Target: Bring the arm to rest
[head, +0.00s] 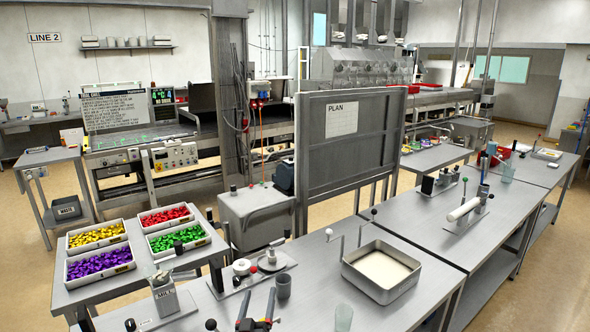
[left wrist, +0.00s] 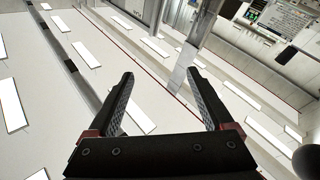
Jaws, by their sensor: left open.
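My left gripper (head: 257,304) shows at the bottom edge of the head view, above the near part of the metal bench (head: 322,250). Its two dark fingers stand apart with nothing between them. In the left wrist view, the same gripper (left wrist: 160,76) has its fingers spread and empty, pointing toward the white ceiling with its light panels (left wrist: 88,55). My right gripper is in neither view.
A grey cup (head: 283,287) and a clear glass (head: 343,318) stand close to the left gripper. A square pan (head: 382,270) with pale contents is to the right. A labelled jar (head: 165,296) and trays of coloured pieces (head: 100,262) are to the left.

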